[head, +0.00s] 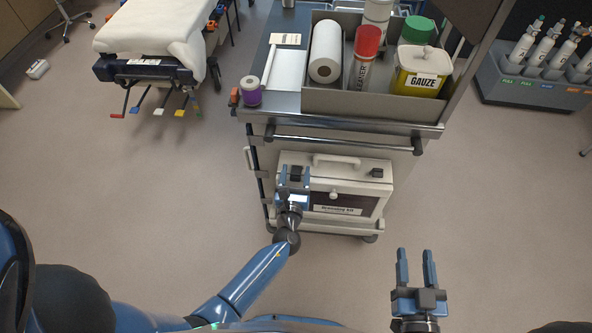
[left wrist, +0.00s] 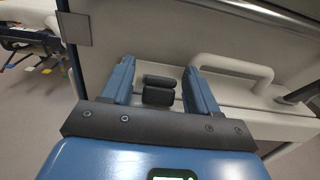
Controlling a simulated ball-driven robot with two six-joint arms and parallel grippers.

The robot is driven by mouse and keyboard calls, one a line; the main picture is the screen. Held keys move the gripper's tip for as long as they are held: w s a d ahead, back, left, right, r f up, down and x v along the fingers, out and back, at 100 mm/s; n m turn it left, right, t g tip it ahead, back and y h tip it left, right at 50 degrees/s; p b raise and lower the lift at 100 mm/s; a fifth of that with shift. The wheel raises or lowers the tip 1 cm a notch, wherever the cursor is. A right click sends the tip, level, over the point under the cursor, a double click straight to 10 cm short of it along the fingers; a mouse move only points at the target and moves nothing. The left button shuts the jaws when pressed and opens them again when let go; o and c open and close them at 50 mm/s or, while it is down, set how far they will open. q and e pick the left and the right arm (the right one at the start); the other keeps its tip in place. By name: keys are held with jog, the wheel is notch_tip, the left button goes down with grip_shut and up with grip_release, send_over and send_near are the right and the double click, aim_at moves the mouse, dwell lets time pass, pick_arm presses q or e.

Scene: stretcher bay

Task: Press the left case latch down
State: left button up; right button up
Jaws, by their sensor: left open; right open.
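The white dressing-kit case (head: 385,193) stands on the lower shelf of the cart, its front towards me. It also shows in the left wrist view, with its pale handle (left wrist: 262,70). My left gripper (head: 295,172) is open at the case's upper left. In the left wrist view, the dark left latch (left wrist: 158,91) shows between the spread fingers of my left gripper (left wrist: 160,70); I cannot tell whether they touch it. The right latch (head: 376,173) is in clear sight. My right gripper (head: 415,256) is open and empty, well in front of the cart.
The cart (head: 400,127) carries a tray with a paper roll (head: 326,50), a red-capped bottle (head: 364,58) and a gauze tin (head: 420,72). A front rail (head: 345,142) runs above the case. A stretcher (head: 150,30) stands at left, a bottle rack (head: 530,88) at right. Floor between is clear.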

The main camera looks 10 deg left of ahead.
pick_arm(q)
jog(key=shift+w+r, duration=0.1)
jog(key=shift+w, duration=0.35)
jog(key=c, duration=1)
jog(key=shift+o, duration=0.2)
jog(key=t+b, duration=0.1)
jog(key=b, duration=0.4)
jog(key=f+t+b, duration=0.1)
jog(key=b, duration=0.5)
jog(key=f+t+b, duration=0.1)
jog(key=t+b, duration=0.1)
jog(key=b, duration=0.4)
jog(key=shift+s, duration=0.35)
jog(key=shift+r+b, duration=0.15)
jog(key=shift+b, duration=0.4)
jog(key=o, duration=1)
jog(key=shift+c, duration=0.2)
jog(key=shift+s, duration=0.15)
